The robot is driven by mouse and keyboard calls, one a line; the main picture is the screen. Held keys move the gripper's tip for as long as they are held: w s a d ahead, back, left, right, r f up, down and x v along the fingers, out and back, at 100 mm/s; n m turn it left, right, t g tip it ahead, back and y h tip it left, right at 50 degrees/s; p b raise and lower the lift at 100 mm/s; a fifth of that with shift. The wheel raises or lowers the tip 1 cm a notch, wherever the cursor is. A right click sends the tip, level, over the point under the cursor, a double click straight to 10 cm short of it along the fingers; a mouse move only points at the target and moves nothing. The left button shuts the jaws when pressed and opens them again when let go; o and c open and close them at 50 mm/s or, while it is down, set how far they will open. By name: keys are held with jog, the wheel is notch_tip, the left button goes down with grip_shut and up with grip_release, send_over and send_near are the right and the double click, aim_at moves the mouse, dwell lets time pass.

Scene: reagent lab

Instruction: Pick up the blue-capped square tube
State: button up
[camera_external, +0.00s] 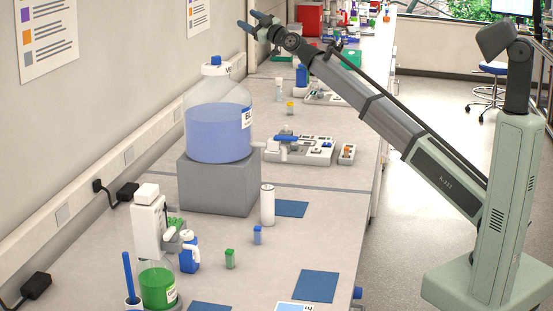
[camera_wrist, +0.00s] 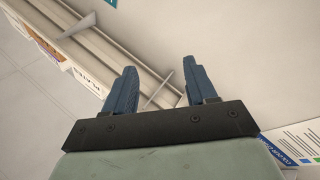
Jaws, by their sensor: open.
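The blue-capped square tube (camera_external: 257,235) stands upright on the near part of the bench, just in front of a white cylinder. It is small, with a pale blue body and a darker blue cap. My gripper (camera_external: 247,18) is high up at the back, far above and beyond the tube. It is open and empty; its two dark blue fingers show apart in the wrist view (camera_wrist: 160,66). The wrist view faces a wall and a rail, and the tube is not in it.
A green-capped square tube (camera_external: 230,258) stands left of the blue-capped one. The white cylinder (camera_external: 268,206) stands close behind it. A large blue-filled carboy (camera_external: 218,130) sits on a grey block (camera_external: 215,186). A dispenser bottle (camera_external: 157,286) stands front left. Blue mats (camera_external: 316,286) lie nearby.

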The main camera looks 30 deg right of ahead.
jog(key=s+a+r+n+g+y, duration=0.25)
jog(key=s+a, duration=0.55)
jog(key=a, duration=0.4)
jog(key=s+a+r+n+g+y, duration=0.15)
jog(key=s+a+r+y, duration=0.25)
jog(key=s+a, duration=0.65)
jog(key=s+a+r+n+g+y, duration=0.25)
jog(key=s+a+y, duration=0.2)
jog(key=a, duration=1.05)
jog(key=s+a+f+n+g, duration=0.5)
jog(key=s+a+f+g, duration=0.35)
jog(key=s+a, duration=0.55)
jog(key=g+h, duration=0.8)
jog(key=h, duration=0.4)
send_near(258, 227)
jog(key=shift+n, duration=0.35)
jog(key=x, duration=0.6)
jog(key=shift+s+f, duration=0.15)
jog(key=shift+f, duration=0.25)
jog(key=shift+a+x, duration=0.2)
jog(key=shift+x, duration=2.5)
jog(key=shift+r, duration=0.15)
